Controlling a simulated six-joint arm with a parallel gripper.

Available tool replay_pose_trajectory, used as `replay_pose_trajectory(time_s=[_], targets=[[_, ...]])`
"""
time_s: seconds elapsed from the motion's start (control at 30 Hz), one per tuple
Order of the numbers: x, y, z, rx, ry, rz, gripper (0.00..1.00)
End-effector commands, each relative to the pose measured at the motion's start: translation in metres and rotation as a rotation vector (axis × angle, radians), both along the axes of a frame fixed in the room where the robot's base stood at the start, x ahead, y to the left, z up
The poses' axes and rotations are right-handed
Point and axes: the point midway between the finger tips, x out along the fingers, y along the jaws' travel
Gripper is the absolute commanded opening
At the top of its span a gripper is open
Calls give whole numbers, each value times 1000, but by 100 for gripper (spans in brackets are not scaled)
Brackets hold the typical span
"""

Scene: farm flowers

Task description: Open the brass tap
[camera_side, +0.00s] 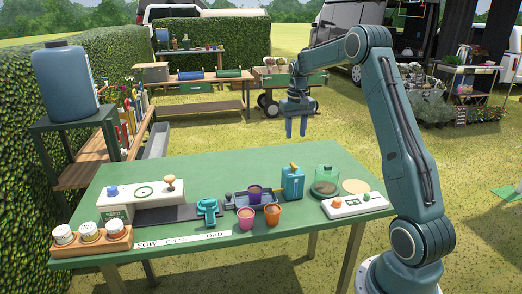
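A large blue barrel (66,82) stands on a dark green stand (78,123) at the left, by the hedge. A small fitting (103,86) shows at the barrel's right side; it is too small to tell whether it is the brass tap or how its handle sits. A teal can (292,184) with a yellow-brown top piece stands on the green table. My gripper (296,130) hangs in the air above the table's back edge, fingers down and apart, with nothing between them. It is far to the right of the barrel and touches nothing.
The green table (330,155) carries a seed press (140,195), a teal clamp-like tool (208,209), small pots (272,213), a glass dome (326,181), a button box (355,205) and a jar rack (90,240). Long-handled tools (130,115) stand near the barrel.

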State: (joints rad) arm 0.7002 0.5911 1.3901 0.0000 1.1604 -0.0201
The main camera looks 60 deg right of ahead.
Motion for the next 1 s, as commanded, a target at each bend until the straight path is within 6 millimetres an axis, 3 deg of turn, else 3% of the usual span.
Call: replay_pose_trajectory(time_s=[0.6,0.8,1.0], targets=[[-1,1,-91,2,2,0,36],[0,1,-111,2,2,0,36],[0,0,-118,0,0,0,36]])
